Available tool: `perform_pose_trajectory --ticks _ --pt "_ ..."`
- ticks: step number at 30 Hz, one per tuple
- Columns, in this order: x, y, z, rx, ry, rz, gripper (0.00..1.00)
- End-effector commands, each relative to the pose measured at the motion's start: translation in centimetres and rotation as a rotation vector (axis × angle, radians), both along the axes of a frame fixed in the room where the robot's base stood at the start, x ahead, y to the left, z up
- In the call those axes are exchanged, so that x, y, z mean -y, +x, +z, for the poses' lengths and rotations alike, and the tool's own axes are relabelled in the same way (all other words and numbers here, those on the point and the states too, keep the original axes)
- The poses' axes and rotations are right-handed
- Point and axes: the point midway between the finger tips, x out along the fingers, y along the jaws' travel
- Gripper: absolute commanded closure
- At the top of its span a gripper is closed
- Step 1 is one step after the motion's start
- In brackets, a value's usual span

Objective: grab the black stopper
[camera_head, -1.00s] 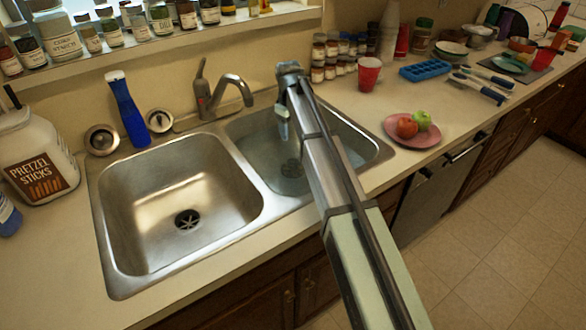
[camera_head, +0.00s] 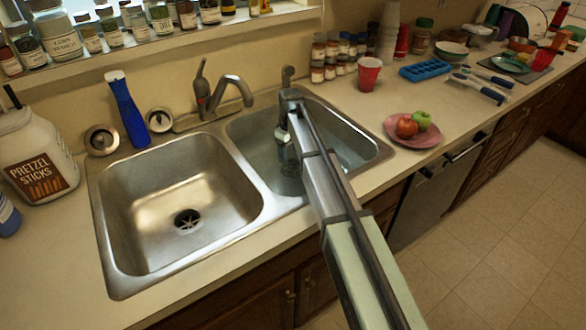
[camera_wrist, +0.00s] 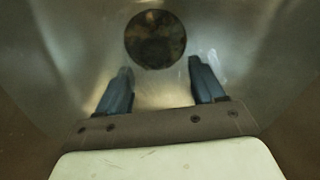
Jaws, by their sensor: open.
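A dark, round, flat disc (camera_wrist: 155,39), seemingly the black stopper, lies on the metal floor of the right sink basin (camera_head: 355,152), where the drain is. It shows whole in the wrist view, just beyond my fingertips; in the head view it is mostly behind my gripper. My gripper (camera_wrist: 160,68) points down into the right basin. Its two blue-grey fingers are spread apart with nothing between them. In the head view my gripper (camera_head: 284,142) hangs over that basin, its tips hard to make out.
The left basin (camera_head: 145,190) is empty, with an open drain (camera_head: 187,219). The faucet (camera_head: 228,95) and a blue bottle (camera_head: 127,110) stand behind the sink. Two round metal strainers (camera_head: 101,139) (camera_head: 159,120) rest behind the left basin. A pink plate (camera_head: 415,143) with fruit is on the right.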

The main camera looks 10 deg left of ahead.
Motion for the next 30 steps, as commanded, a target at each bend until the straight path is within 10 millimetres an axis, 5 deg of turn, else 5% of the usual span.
perform_pose_trajectory --ticks 13,21,30 --pt "0.9 0.1 -4.7 0.000 0.000 0.000 0.32" --pt "0.8 0.1 -5.0 0.000 0.000 0.000 0.33" --pt "0.8 0.1 -5.0 0.000 0.000 0.000 0.62"
